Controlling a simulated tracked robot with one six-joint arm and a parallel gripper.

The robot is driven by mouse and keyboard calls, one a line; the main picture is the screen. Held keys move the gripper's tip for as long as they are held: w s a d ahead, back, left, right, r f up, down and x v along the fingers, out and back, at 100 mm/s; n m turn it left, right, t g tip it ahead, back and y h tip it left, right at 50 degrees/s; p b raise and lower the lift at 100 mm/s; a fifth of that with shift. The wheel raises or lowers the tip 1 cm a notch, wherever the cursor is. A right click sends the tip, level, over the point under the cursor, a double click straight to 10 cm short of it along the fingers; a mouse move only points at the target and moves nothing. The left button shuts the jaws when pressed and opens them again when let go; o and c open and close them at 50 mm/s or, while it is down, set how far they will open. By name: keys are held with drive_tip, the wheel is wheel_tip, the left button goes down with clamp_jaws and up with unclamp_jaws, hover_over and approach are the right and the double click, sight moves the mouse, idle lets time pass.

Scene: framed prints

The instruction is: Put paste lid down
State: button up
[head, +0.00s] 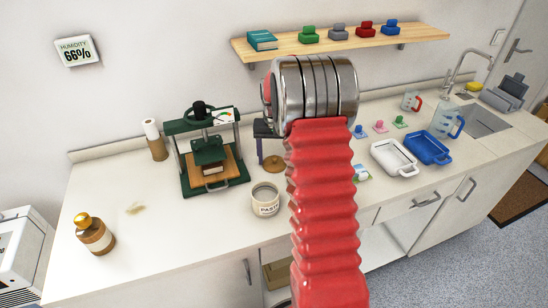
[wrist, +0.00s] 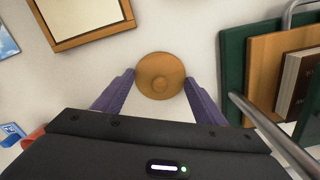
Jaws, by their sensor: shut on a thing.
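The paste lid is a round brown wooden disc with a small knob (wrist: 160,75). In the wrist view it sits between the purple fingertips of my gripper (wrist: 160,82), which is shut on it. In the head view the lid (head: 273,165) shows below my gripper (head: 262,148), partly hidden by my red arm. I cannot tell whether it touches the counter. The cream paste jar (head: 265,201), with PASTE on its label, stands upright and uncovered in front of the lid.
A green press (head: 212,160) holding a book stands left of the lid. A brown bottle (head: 95,235) is at the front left of the counter (head: 150,262). White (head: 394,158) and blue (head: 428,148) trays lie right. A wooden-framed print (wrist: 85,18) shows in the wrist view.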

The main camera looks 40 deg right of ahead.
sight(274, 157)
drive_tip(key=o, duration=1.1)
drive_tip(key=shift+c, duration=0.2)
drive_tip(key=shift+r, duration=0.1)
wheel_tip(274, 157, up, 12)
idle(0.4)
